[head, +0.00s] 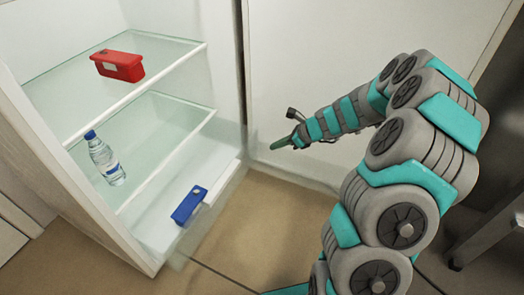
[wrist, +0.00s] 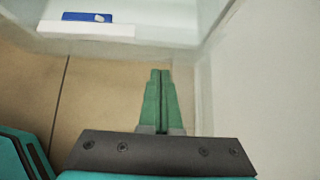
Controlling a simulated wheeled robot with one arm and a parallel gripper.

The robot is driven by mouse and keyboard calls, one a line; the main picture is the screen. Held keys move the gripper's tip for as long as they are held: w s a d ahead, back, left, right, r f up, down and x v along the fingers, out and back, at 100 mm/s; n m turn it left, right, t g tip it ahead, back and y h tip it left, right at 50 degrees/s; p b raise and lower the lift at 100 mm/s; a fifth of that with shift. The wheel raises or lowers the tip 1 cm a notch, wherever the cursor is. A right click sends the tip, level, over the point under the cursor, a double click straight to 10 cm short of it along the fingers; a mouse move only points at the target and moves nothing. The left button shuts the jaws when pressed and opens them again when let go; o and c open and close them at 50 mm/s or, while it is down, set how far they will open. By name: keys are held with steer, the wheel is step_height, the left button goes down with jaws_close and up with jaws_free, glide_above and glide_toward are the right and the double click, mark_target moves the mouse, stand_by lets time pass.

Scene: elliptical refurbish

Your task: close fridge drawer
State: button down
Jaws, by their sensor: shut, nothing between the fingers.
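The fridge (head: 100,215) stands open at the left of the head view. Its pale, see-through drawer (head: 226,180) is at the bottom and appears to stick out a little at the front. A blue box (head: 189,205) lies in the drawer area. In the wrist view the drawer's pale edge (wrist: 120,47) and the blue box (wrist: 87,17) show at the top left. My gripper (head: 283,143) is right of the drawer, in front of the white door panel. Its green fingers (wrist: 160,75) are shut and empty, apart from the drawer's front edge in the wrist view.
A red box (head: 119,66) is on the upper shelf (head: 160,85). A clear bottle (head: 104,160) with a blue cap stands on the shelf below. The white door panel (head: 320,60) rises behind my gripper. Bare tan floor (head: 270,215) lies in front of the fridge.

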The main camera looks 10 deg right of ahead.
mark_target(242, 151)
steer(key=shift+w+a+r+b+x, duration=0.2)
steer(key=shift+a+r+b+x, duration=0.2)
steer(key=shift+x, duration=1.7)
steer(key=shift+w+a+r+b+x, duration=0.25)
steer(key=shift+b+x, duration=0.3)
steer(key=shift+x, duration=1.6)
steer(key=shift+w+a+r+b+x, duration=0.2)
steer(key=shift+r+b+x, duration=0.2)
steer(key=shift+x, duration=1.7)
steer(key=shift+w+a, duration=0.15)
steer(key=shift+a, duration=0.15)
steer(key=w+a+p, duration=0.9)
steer(key=w+a, duration=0.3)
steer(key=a, duration=0.3)
steer(key=shift+a, duration=0.15)
steer(key=shift+r, duration=0.1)
